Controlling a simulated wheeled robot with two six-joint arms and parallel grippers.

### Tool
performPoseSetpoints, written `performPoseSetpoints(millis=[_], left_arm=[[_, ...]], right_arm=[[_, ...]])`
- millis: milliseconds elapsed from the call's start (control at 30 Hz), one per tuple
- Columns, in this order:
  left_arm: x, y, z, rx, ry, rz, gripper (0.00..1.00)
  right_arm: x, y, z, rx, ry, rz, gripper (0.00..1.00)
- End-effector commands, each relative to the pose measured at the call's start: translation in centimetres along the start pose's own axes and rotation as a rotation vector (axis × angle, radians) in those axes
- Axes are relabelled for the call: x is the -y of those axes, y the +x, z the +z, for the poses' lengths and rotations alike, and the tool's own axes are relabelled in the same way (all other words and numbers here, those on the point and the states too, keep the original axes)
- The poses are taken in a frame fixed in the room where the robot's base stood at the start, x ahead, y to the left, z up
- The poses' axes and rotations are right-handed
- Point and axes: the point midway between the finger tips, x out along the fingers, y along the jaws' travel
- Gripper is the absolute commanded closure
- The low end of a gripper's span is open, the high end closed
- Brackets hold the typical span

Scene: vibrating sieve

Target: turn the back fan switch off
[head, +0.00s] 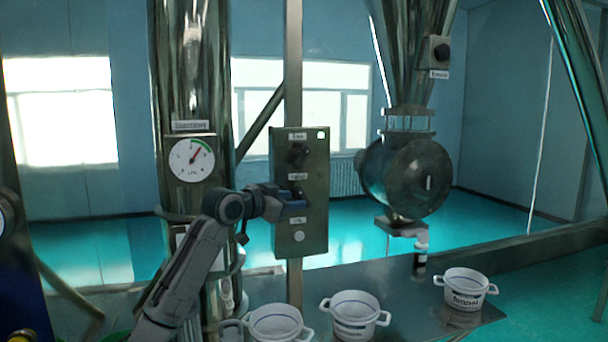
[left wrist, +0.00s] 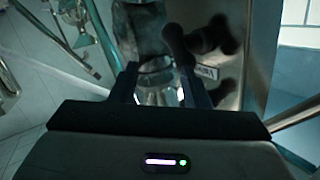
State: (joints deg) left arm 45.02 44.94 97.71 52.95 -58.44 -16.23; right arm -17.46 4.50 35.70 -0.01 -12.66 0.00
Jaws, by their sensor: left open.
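A grey-green control box (head: 315,222) hangs on a vertical post in the middle of the head view. It carries a dark knob (head: 297,156) at the top, a second knob partly hidden behind my left gripper, and a pale round button (head: 299,237) below. The labels are too small to read surely, so I cannot tell which is the back fan switch. My left gripper (head: 296,203) is open in front of the box at mid-height. In the left wrist view, the gripper (left wrist: 160,88) has its fingers apart, with a dark knob (left wrist: 205,38) beyond and right of them.
A smaller switch box (head: 434,53) with a black knob sits on the chute at upper right. A pressure gauge (head: 192,159) is on the steel column left of the control box. White two-handled pots (head: 355,312) stand on the metal table (head: 400,278) below.

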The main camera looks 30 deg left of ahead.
Motion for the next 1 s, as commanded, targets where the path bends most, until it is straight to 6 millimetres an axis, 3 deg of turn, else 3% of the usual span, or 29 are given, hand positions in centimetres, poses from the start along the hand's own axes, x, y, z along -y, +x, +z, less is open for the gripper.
performPoseSetpoints(millis=[33, 100, 233, 367, 800, 1000], left_arm=[[1.8, -1.2, -3.0, -0.043, 0.008, -0.014, 0.58], [3.3, -2.5, -5.8, -0.086, 0.013, -0.022, 0.58], [4.8, -4.0, -8.6, -0.132, 0.017, -0.030, 0.58], [5.1, -3.6, -9.6, -0.144, 0.015, -0.030, 0.58], [5.3, 4.0, -10.8, -0.140, 0.013, -0.029, 0.58], [5.3, 6.0, -10.8, -0.141, 0.016, -0.030, 0.58]], right_arm=[[-0.2, -0.2, -0.1, -0.002, -0.001, 0.002, 0.64], [-0.4, -0.3, -0.2, -0.003, -0.001, 0.004, 0.64], [-0.6, -0.4, -0.3, -0.004, -0.002, 0.006, 0.64], [-0.6, -1.1, -0.4, -0.004, -0.002, 0.006, 0.64], [-0.5, -6.1, -0.9, -0.002, 0.000, 0.000, 0.64], [-0.4, -7.0, -1.0, -0.002, 0.001, -0.002, 0.64]])
